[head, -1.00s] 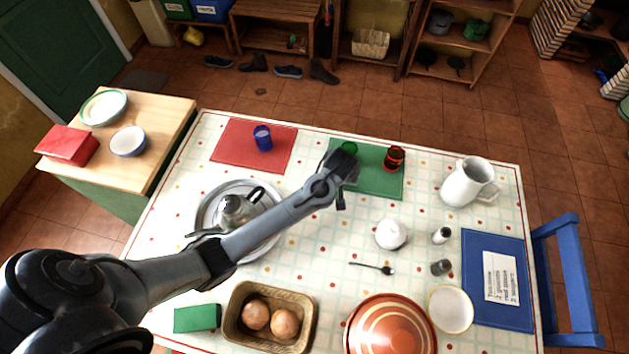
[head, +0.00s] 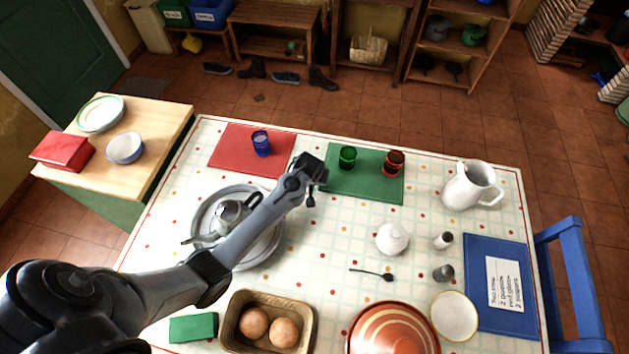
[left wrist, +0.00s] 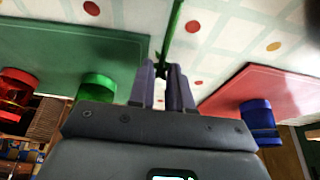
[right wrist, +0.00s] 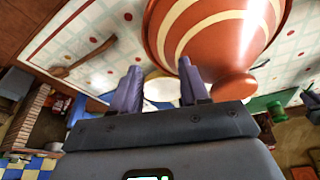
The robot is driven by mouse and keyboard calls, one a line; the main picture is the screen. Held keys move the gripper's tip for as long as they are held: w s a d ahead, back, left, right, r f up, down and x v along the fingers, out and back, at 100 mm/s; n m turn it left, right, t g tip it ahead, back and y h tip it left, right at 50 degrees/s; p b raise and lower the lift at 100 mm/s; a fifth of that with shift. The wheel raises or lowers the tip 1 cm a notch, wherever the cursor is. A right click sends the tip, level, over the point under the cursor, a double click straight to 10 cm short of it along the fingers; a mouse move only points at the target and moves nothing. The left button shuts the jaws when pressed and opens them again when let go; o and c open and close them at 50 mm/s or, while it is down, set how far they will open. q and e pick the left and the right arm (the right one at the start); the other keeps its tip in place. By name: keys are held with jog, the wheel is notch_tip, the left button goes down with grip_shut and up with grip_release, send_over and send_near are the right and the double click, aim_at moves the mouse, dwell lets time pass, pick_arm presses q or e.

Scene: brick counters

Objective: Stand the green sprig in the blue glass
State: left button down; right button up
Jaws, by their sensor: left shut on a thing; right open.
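The blue glass (head: 261,144) stands upright on the red mat (head: 230,155) at the back left of the table. It also shows at the right of the left wrist view (left wrist: 258,118). My left gripper (head: 310,175) is between the red mat and the green mat, to the right of the blue glass and apart from it. In the left wrist view its fingers (left wrist: 168,85) are shut on the thin stem of the green sprig (left wrist: 174,32). I cannot make out the sprig in the head view. My right gripper (right wrist: 162,90) is open and empty near the striped orange bowl (right wrist: 215,40).
A green glass (head: 347,157) and a red glass (head: 393,163) stand on the green mat (head: 365,188). A metal teapot (head: 230,212) on a round tray lies under my left arm. A white jug (head: 468,186) stands at the right. The table between the two mats is clear.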

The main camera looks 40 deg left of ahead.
pick_arm(q)
jog(key=shift+f, duration=0.6)
jog(key=shift+f, duration=0.3)
jog(key=c, duration=1.1)
grip_release()
jog(key=shift+o, duration=0.2)
